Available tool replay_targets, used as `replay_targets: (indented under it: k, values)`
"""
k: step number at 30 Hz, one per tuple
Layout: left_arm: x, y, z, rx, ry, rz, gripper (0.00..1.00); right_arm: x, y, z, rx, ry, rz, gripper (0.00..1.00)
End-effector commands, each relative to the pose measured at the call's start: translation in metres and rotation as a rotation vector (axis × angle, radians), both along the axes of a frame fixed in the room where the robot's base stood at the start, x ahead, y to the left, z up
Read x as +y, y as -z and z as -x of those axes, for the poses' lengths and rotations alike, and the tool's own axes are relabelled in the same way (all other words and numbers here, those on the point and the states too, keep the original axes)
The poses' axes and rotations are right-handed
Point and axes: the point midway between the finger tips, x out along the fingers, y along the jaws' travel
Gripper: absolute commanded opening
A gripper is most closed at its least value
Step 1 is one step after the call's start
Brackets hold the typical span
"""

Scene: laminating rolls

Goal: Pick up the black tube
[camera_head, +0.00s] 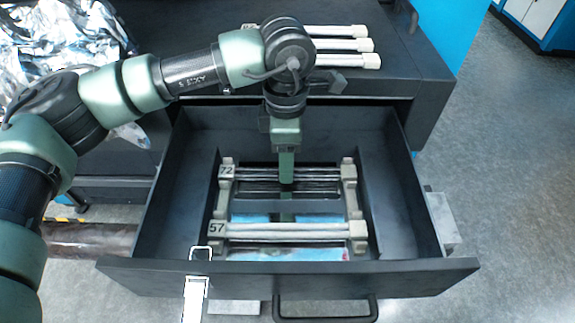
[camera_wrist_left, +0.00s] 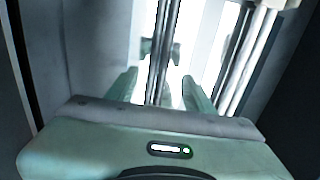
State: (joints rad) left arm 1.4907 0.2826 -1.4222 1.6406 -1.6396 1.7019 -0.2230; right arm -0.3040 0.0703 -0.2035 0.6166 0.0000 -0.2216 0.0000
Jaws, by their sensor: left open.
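My left gripper (camera_head: 287,172) reaches down into the open drawer, over the rear rack labelled 72 (camera_head: 226,173). The rack holds thin dark and silvery rods (camera_head: 316,174) lying left to right. In the left wrist view, the open fingers of my left gripper (camera_wrist_left: 162,92) stand on either side of a slim dark rod (camera_wrist_left: 160,50), with no visible grip on it. I take this rod for the black tube, but its shade is hard to judge. The fingertips are partly hidden in the head view. My right gripper is not in view.
The front rack, labelled 57 (camera_head: 217,228), holds pale rods (camera_head: 290,230). The drawer's front wall (camera_head: 240,276) and side walls enclose both racks. Several white-capped rolls (camera_head: 345,46) lie on the cabinet top. Crumpled silver foil (camera_head: 60,35) is at the upper left.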

Motion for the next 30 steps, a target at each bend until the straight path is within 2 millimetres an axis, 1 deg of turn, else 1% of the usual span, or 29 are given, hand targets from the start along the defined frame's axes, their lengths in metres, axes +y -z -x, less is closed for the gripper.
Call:
replay_targets:
  k: [1,2,3,6,9,14,17,18,20,30]
  values:
    - [0.000,0.002,0.000,0.006,0.000,-0.002,0.52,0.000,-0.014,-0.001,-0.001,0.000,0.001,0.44]
    - [-0.001,0.008,0.000,0.005,0.000,-0.002,0.52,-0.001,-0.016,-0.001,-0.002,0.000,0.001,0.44]
    - [-0.001,0.014,0.000,0.004,0.000,0.000,0.52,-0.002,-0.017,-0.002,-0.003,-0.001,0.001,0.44]
    - [-0.001,0.025,-0.001,0.002,0.000,0.000,0.52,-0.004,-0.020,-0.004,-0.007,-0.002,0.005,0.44]
    - [-0.001,0.029,-0.001,0.000,0.000,0.001,0.52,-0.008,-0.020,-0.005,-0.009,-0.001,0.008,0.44]
    - [-0.001,0.030,-0.001,0.000,0.000,0.001,0.52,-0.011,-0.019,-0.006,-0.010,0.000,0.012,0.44]
    - [-0.001,0.029,-0.001,0.000,0.000,0.000,0.27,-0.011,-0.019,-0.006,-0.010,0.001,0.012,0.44]
    - [-0.001,0.029,-0.001,0.000,0.000,0.000,0.16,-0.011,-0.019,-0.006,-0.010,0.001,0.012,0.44]
    - [-0.001,0.029,-0.001,0.000,0.000,0.000,0.00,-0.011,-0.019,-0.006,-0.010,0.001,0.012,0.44]
    - [-0.001,0.028,-0.001,-0.001,0.000,0.001,0.00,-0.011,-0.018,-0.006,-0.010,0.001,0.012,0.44]
